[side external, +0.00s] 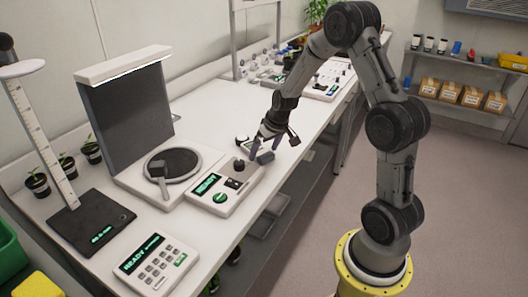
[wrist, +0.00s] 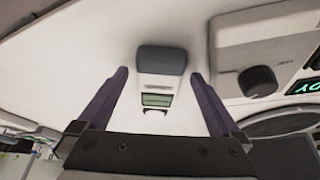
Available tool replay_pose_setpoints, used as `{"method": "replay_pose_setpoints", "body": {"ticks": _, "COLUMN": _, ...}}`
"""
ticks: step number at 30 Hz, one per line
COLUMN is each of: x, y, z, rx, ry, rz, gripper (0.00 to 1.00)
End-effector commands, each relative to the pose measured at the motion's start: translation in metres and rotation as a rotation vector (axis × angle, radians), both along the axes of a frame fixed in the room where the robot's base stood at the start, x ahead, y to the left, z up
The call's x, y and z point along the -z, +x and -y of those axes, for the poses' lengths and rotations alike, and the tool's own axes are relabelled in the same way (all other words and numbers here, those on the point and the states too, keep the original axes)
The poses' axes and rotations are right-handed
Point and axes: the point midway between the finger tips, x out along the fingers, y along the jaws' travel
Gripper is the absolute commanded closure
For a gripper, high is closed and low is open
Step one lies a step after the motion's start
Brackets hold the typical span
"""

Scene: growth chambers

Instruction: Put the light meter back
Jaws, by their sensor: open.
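The light meter appears to be the small device with a dark grey block at one end and a pale body with a green screen (wrist: 157,100). It lies on the white bench, and its grey block shows in the side view (side external: 265,158). My gripper (side external: 266,147) is low over the bench at the device. In the wrist view its two dark fingers (wrist: 160,76) are spread, one on each side of the device, with visible gaps. Nothing is gripped.
A console (side external: 229,193) with a READY display and dark knob stands close beside the device. A round dark plate (side external: 172,163) with a grey panel (side external: 128,115) is farther left. A keypad unit (side external: 155,264) is near the front. Several instruments crowd the bench's far end.

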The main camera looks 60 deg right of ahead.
Motion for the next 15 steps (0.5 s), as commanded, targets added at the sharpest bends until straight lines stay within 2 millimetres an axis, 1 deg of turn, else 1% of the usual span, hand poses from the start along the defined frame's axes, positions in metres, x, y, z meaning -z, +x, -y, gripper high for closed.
{"method": "replay_pose_setpoints", "body": {"ticks": 9, "x": -0.06, "y": -0.022, "z": -0.008, "rx": -0.001, "ry": -0.004, "rz": 0.006, "gripper": 0.0}}
{"method": "replay_pose_setpoints", "body": {"ticks": 15, "x": -0.09, "y": -0.034, "z": -0.013, "rx": 0.001, "ry": -0.003, "rz": 0.003, "gripper": 0.0}}
